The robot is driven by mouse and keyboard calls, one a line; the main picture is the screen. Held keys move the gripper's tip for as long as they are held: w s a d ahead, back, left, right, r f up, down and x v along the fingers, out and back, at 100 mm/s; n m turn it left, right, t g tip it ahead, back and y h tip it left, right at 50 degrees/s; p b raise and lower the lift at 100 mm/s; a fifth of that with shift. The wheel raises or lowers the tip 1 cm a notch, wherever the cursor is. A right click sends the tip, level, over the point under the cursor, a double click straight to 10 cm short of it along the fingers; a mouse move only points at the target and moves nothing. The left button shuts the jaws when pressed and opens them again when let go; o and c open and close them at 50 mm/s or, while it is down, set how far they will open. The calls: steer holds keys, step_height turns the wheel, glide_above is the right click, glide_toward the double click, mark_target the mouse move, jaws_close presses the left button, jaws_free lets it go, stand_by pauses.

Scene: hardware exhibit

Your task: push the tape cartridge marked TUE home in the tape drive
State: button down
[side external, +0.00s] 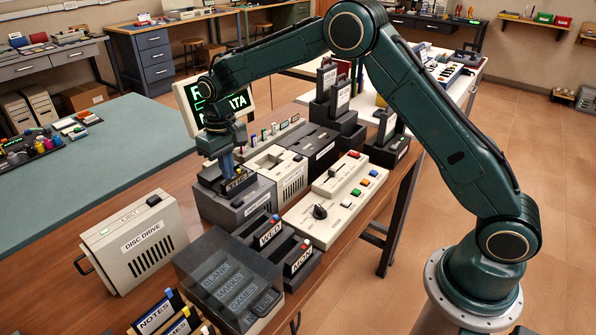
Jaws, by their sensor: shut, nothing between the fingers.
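The tape cartridge marked TUE (238,184) is dark with a pale label. It stands in the top of the grey tape drive (258,203), with its labelled upper part showing above the drive. My gripper (227,170) points down at the cartridge's top, shut with nothing between its fingers. A blue part shows right by the fingertips. I cannot tell whether the fingertips touch the cartridge. How deep the cartridge sits in the slot is hidden.
Cartridges marked WED (270,234) and MON (301,258) stand in front of the drive. A control panel (335,195) with coloured buttons is to the right, a beige disc drive (138,240) to the left. A monitor (188,100) stands behind. Bare wood lies between both drives.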

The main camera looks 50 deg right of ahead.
steer(key=shift+f, duration=1.1)
stand_by(1.1)
steer(key=shift+r, duration=3.55)
